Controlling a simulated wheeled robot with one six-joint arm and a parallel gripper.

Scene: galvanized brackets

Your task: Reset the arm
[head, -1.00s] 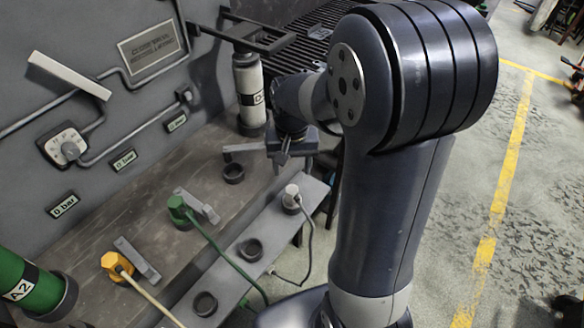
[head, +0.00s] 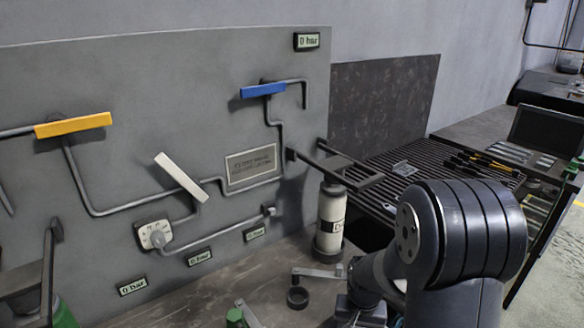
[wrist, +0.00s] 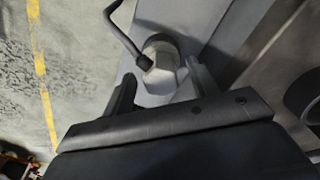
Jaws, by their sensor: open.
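My arm's dark rounded joint (head: 465,235) fills the lower right of the head view, bent over the bench side. My gripper (wrist: 160,78) shows in the wrist view with its two dark fingers apart. A white hose plug (wrist: 160,58) with a dark hose appears between and just beyond the fingertips; I cannot tell whether they touch it. In the head view the gripper is low at the bottom edge and its fingers are cut off.
A grey panel (head: 130,95) carries yellow (head: 72,125), blue (head: 262,90) and white (head: 180,177) handles. A white cylinder (head: 331,215) stands beside my arm, below a dark bracket (head: 335,165). A slatted rack (head: 400,165) lies behind.

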